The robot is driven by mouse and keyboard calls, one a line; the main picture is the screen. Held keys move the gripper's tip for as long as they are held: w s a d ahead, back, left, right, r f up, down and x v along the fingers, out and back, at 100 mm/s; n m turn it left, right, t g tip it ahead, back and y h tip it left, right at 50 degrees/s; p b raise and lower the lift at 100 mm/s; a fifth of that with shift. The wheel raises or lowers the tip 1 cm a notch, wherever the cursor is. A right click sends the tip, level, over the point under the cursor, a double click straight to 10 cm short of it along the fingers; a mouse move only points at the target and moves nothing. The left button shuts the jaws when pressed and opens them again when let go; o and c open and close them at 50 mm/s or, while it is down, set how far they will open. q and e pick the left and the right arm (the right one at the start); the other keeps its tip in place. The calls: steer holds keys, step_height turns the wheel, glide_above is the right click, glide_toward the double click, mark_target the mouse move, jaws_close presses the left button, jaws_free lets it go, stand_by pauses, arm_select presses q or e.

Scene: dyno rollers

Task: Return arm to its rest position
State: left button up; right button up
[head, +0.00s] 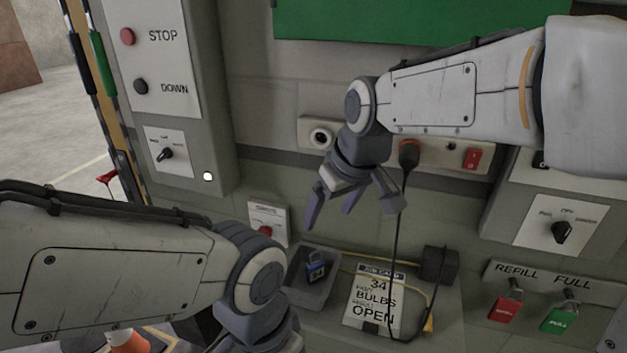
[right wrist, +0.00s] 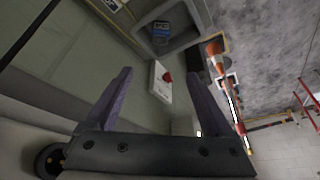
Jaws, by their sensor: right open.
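My right arm (head: 440,95) comes in from the upper right. Its gripper (head: 350,212) hangs with fingers pointing down in front of the wall panel. In the right wrist view the gripper (right wrist: 157,75) has its two fingers spread wide, with nothing between them. It is open and empty. My left arm (head: 120,265) comes in from the lower left. Its wrist reaches the bottom edge, and its fingers are out of frame.
A grey tray (head: 312,295) with a blue padlock (head: 315,270) and a job card (head: 375,300) lie below my right gripper. A black cable (head: 396,250) hangs beside it from a plug (head: 409,153). A red-knob switch (head: 266,222) and red and green padlocks (head: 560,319) flank this area.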

steer(key=s+f+g, duration=0.1)
steer(key=s+f, duration=0.2)
steer(key=s, duration=0.4)
steer(key=s+d+f+g+h, duration=0.1)
steer(key=s+f, duration=0.3)
steer(key=s, duration=0.4)
steer(key=s+d+f+g, duration=0.1)
steer(key=s+f, duration=0.3)
steer(key=s, duration=0.3)
steer(key=shift+s+d+n+g, duration=0.2)
steer(key=shift+d+n+g, duration=0.1)
steer(key=shift+n, duration=0.1)
